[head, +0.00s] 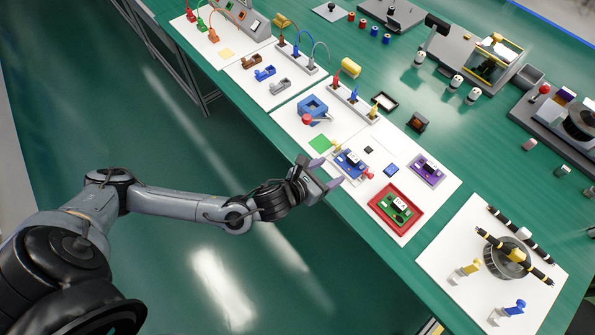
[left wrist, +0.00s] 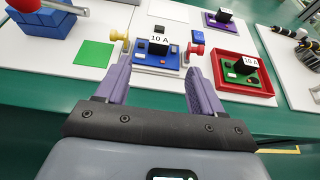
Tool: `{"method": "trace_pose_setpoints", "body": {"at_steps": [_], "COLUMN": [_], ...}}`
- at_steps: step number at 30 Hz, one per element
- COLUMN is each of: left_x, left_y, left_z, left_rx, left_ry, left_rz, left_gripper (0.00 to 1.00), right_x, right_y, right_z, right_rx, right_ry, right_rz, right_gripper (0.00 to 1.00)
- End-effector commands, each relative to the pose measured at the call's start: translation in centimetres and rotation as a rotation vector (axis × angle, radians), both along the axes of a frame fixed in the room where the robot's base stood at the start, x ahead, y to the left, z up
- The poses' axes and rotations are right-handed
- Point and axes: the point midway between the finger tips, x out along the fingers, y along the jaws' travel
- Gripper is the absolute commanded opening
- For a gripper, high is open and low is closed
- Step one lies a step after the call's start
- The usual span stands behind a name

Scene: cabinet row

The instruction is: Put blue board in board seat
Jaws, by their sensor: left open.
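The blue board (head: 346,168) lies on the white panel near the table's front edge and carries a black block labelled "10 A". I cannot tell which part is the board seat. My right gripper is not in view.
A red tray (left wrist: 226,86) holding a green board stands right of the blue board. A purple board (head: 427,168) lies behind. A green square (left wrist: 94,54) and a blue clamp-like block (head: 313,108) are to the left. Bare panel lies between these.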

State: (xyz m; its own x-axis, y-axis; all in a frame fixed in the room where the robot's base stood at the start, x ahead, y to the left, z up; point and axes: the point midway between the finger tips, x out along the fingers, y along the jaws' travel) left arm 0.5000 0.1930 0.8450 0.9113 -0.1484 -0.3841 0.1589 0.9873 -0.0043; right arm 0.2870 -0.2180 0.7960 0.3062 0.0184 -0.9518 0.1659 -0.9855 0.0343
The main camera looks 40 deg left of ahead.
Motion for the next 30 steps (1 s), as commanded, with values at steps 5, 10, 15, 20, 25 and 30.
{"method": "trace_pose_setpoints", "body": {"at_steps": [5,10,15,20,25,30], "left_x": [-1.0,-3.0,-6.4,-10.2,-14.6,-18.5], "left_y": [-1.0,-3.0,-4.3,-3.4,-1.2,1.0], "left_z": [-0.2,-0.8,-1.5,-2.3,-3.5,-4.3], "left_rx": [-0.127,-0.485,-0.983,-1.422,-1.772,-1.974], "left_ry": [0.055,0.214,0.426,0.565,0.573,0.462], "left_rz": [0.055,0.242,0.605,1.065,1.583,1.999], "left_gripper": [0.68,0.68,0.68,0.68,0.68,0.68], "right_x": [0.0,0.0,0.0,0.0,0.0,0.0], "right_y": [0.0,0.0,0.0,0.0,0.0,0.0], "right_z": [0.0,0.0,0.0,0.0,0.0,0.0], "right_rx": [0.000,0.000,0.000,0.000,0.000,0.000], "right_ry": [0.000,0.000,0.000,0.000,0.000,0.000], "right_rz": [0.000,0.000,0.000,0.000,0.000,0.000], "right_gripper": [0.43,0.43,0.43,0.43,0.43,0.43]}}
